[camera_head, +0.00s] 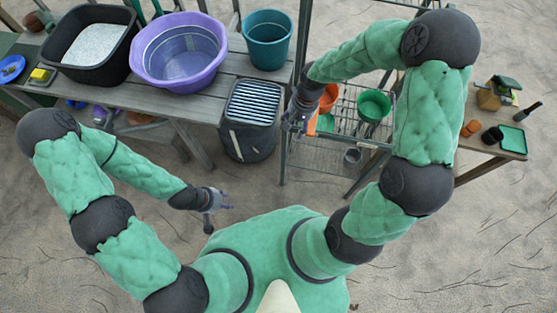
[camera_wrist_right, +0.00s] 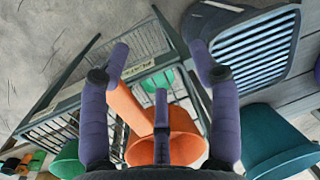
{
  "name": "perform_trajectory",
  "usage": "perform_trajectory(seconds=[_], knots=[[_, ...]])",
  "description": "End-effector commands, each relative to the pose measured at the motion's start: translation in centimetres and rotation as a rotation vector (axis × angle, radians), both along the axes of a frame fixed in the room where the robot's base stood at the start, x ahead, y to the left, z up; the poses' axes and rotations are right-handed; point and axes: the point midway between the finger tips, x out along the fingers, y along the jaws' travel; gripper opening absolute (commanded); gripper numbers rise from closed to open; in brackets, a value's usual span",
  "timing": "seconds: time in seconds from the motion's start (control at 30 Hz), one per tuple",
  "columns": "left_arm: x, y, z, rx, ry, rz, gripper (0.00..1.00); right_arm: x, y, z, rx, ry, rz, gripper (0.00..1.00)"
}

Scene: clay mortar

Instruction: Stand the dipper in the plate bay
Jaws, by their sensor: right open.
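An orange cup-shaped piece with a long straight part, which may be the dipper, shows in the right wrist view (camera_wrist_right: 128,108), partly behind my fingers. Orange also shows beside my right gripper in the head view (camera_head: 329,97). My right gripper (camera_wrist_right: 160,75) is open, its fingers spread in front of the orange piece; contact cannot be told. In the head view this gripper (camera_head: 296,117) is at the left side of a wire rack (camera_head: 320,157). I cannot tell which part is the plate bay. My left gripper (camera_head: 219,200) looks open and empty, low over the ground.
A green pot (camera_head: 374,105) is on the rack. A dark bin with a slatted top (camera_head: 245,140) stands left of it. A wooden bench (camera_head: 170,97) holds a purple tub (camera_head: 145,70), a black tub (camera_head: 62,70) and a teal bucket (camera_head: 267,45). A small table (camera_head: 487,155) is right.

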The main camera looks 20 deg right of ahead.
Motion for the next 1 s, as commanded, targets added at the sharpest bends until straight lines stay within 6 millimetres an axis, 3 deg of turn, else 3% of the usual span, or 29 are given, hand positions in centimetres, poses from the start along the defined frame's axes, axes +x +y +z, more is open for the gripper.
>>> perform_trajectory(seconds=[0.2, 0.5, 0.7, 1.0], knots=[[0.0, 0.0, 0.0, 0.0, 0.0, 0.0, 0.4, -3.1, 5.1, -6.7, 0.106, -0.014, 0.075, 0.62], [0.0, 0.0, 0.0, 0.0, 0.0, 0.0, 0.4, -9.3, 10.0, -13.6, 0.165, -0.051, 0.133, 0.62], [0.0, 0.0, 0.0, 0.0, 0.0, 0.0, 0.4, -12.3, 11.1, -15.7, 0.155, -0.065, 0.155, 0.62], [0.0, 0.0, 0.0, 0.0, 0.0, 0.0, 0.4, -13.0, 11.2, -16.1, 0.148, -0.074, 0.163, 0.62]])
